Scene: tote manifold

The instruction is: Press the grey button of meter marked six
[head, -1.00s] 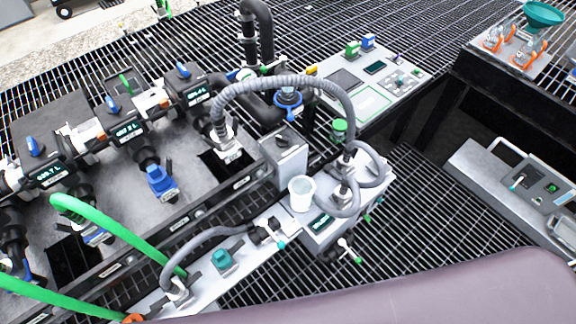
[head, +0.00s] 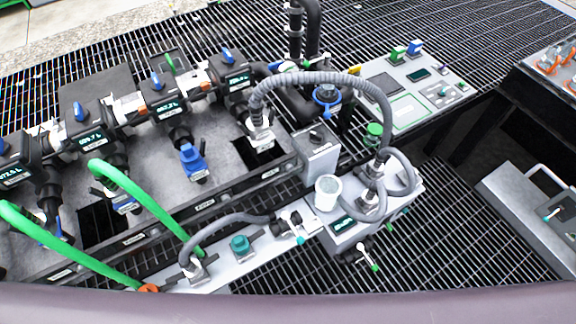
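Several black flow meters with lit digital displays stand in a row on the grey manifold plate (head: 225,180) at left. One meter (head: 237,80) is at the right end of the row, another meter (head: 165,108) is left of it, then a third meter (head: 92,138). One more meter (head: 14,174) is cut by the left edge. The mark six and the grey buttons are too small to make out, so I cannot tell which meter is six. Neither of my grippers is in view.
Blue valve handles (head: 192,160) and green hoses (head: 145,198) stand among the meters. A grey corrugated hose (head: 330,77) arches to a white pump unit (head: 345,228). A control panel (head: 410,85) is behind it. Dark floor grating (head: 455,235) lies at right.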

